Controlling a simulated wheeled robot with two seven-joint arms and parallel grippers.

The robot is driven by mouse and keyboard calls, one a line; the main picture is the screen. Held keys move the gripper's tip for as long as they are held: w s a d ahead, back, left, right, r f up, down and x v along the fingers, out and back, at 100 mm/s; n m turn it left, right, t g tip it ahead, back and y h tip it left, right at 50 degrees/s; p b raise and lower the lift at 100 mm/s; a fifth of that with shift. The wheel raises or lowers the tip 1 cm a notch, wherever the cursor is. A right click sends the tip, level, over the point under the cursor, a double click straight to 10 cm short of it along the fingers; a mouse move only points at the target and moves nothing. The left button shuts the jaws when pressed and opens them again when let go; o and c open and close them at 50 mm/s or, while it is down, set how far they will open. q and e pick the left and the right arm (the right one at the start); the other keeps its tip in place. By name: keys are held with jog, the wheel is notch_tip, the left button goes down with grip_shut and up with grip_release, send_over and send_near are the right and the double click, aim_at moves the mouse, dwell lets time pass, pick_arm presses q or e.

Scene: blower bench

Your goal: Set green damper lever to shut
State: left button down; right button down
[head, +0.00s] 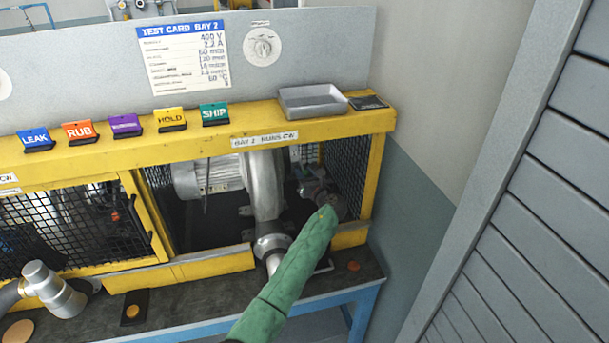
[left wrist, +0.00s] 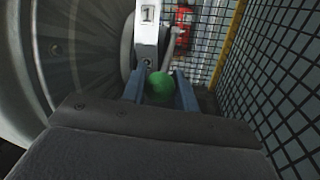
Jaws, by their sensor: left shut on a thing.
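The green damper lever shows as a round green knob (left wrist: 159,87) in the left wrist view. My left gripper (left wrist: 160,80) has one finger on each side of the knob and is shut on it. A pale plate with a small dark mark (left wrist: 148,14) stands just beyond the fingers. In the head view my green-sleeved left arm reaches through the opening of the yellow frame, and the gripper (head: 332,204) is beside the blower, at its right. There the knob is hidden by my arm and gripper. I cannot tell the lever's setting. My right gripper is not in view.
The blower (head: 262,185) stands close on the left of my left gripper. Black mesh (head: 346,160) closes in on the right. The yellow top beam (head: 200,145) runs above, bearing a grey tray (head: 312,101) and several coloured tags. A metal nozzle (head: 52,288) lies at lower left.

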pick_arm(q)
jog(key=shift+r, duration=0.55)
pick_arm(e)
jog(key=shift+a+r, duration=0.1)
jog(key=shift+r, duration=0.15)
pick_arm(q)
jog(key=c, duration=1.1)
grip_release()
jog(key=shift+f, duration=0.1)
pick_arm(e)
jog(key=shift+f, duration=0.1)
pick_arm(q)
jog(key=shift+s+d+f, duration=0.15)
jog(key=shift+s, duration=0.05)
jog(key=b+v, duration=0.2)
jog(key=v, duration=0.3)
jog(key=shift+f+b, duration=0.1)
jog(key=shift+b, duration=0.3)
jog(key=shift+b+v, duration=0.35)
jog(key=shift+v, duration=0.45)
jog(key=shift+s+d+r, duration=0.15)
jog(key=shift+s+r, duration=0.1)
jog(key=shift+s, duration=0.05)
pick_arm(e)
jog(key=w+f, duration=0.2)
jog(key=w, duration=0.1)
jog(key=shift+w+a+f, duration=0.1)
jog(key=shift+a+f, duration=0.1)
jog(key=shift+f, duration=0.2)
